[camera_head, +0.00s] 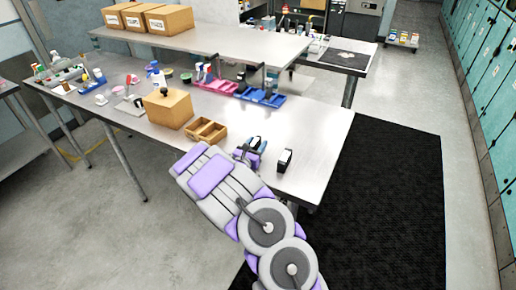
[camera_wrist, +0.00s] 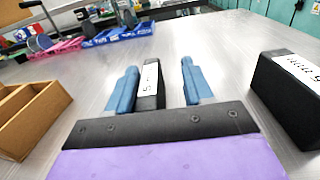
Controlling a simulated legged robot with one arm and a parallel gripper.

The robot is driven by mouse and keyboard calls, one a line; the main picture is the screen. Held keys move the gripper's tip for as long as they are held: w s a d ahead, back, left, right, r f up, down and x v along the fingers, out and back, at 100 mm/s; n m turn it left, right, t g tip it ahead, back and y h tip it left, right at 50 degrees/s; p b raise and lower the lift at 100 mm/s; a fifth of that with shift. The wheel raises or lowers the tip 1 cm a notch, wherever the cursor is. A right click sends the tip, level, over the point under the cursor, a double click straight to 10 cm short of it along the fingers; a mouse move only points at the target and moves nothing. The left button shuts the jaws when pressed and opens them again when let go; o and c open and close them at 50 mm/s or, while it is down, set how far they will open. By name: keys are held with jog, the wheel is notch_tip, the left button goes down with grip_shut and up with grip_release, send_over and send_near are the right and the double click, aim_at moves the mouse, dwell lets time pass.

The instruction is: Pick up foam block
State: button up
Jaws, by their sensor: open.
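A small black block with a white label (camera_wrist: 149,86) stands on the steel table between the two blue fingers of my gripper (camera_wrist: 160,80). It is close to the left finger, with a wider gap to the right finger. The fingers are apart, and the block's lower part is hidden behind my gripper's body. A second black block with a white label (camera_wrist: 287,98) stands to the right of my gripper; it also shows in the head view (camera_head: 285,160) near the table's front edge. I cannot tell from the labels which one is the foam block.
The steel table (camera_head: 310,125) is clear to the right and behind the blocks. An open brown box with compartments (camera_head: 207,131) is left of my gripper. A closed cardboard box (camera_head: 168,109) stands beyond it. Blue bins (camera_head: 260,95) and a pink bin (camera_head: 216,85) line the back.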

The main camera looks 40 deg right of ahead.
jog(key=shift+w+a, duration=0.25)
jog(key=shift+a, duration=1.35)
jog(key=shift+c, duration=0.5)
jog(key=shift+r, duration=0.15)
jog(key=shift+c, duration=0.6)
jog(key=shift+s+d, duration=0.1)
jog(key=shift+d, duration=0.05)
jog(key=shift+c, duration=0.8)
jog(key=shift+d+f, duration=0.25)
jog(key=shift+d, duration=0.75)
jog(key=c, duration=0.4)
grip_shut()
jog(key=shift+a+r, duration=0.15)
jog(key=shift+a, duration=0.6)
jog(key=shift+r, duration=0.35)
jog(key=shift+s+d+r+p, duration=0.1)
jog(key=shift+r+p, duration=0.8)
jog(key=shift+r, duration=0.55)
jog(key=r+p+v, duration=0.1)
jog(key=p+v, duration=0.2)
jog(key=v, duration=1.3)
jog(key=w+a+r+n+t+y, duration=0.4)
jog(key=a+r+y, duration=0.1)
jog(key=a+r, duration=0.4)
jog(key=w+a+r+n+t+y, duration=0.5)
jog(key=a+r, duration=0.5)
jog(key=a, duration=0.2)
jog(key=shift+a+r+n+y, duration=0.3)
jog(key=shift+a+y, duration=0.05)
jog(key=shift+y, duration=0.15)
